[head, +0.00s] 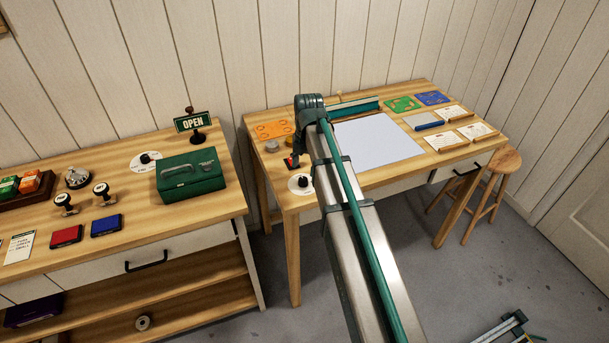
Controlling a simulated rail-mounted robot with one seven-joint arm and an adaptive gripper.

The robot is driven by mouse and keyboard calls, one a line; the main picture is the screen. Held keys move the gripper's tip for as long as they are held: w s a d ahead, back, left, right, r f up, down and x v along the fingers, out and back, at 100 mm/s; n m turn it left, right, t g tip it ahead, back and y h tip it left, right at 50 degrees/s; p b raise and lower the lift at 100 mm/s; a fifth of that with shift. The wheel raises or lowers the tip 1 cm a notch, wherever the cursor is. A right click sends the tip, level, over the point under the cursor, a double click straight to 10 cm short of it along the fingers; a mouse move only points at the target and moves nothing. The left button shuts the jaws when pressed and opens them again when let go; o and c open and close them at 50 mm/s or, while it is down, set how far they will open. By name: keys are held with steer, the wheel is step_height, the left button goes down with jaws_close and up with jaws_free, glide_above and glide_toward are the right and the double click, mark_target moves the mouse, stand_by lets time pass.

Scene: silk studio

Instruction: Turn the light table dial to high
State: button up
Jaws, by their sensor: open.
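The light table panel (378,145) is a pale, bluish-white sheet set in the right wooden table. A white round plate with a black knob, the dial (301,183), sits at that table's front left corner. Its markings are too small to read, so I cannot tell its setting. My arm reaches up across the table from the front, and my gripper (296,153) hangs from its far end, above and behind the dial. The gripper is open, small in view and partly hidden by my arm. It appears apart from the dial.
A small red and black item (290,162) is close by my gripper. A similar dial (146,160) lies on the left table beside a green box (190,176) and an OPEN sign (194,122). Cards (445,142) lie right of the panel; a stool (492,180) stands at right.

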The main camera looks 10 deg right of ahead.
mark_target(304, 179)
steer(key=shift+w+f+p, duration=0.1)
steer(key=shift+f+p, duration=0.4)
steer(key=shift+f, duration=2.3)
jaws_close()
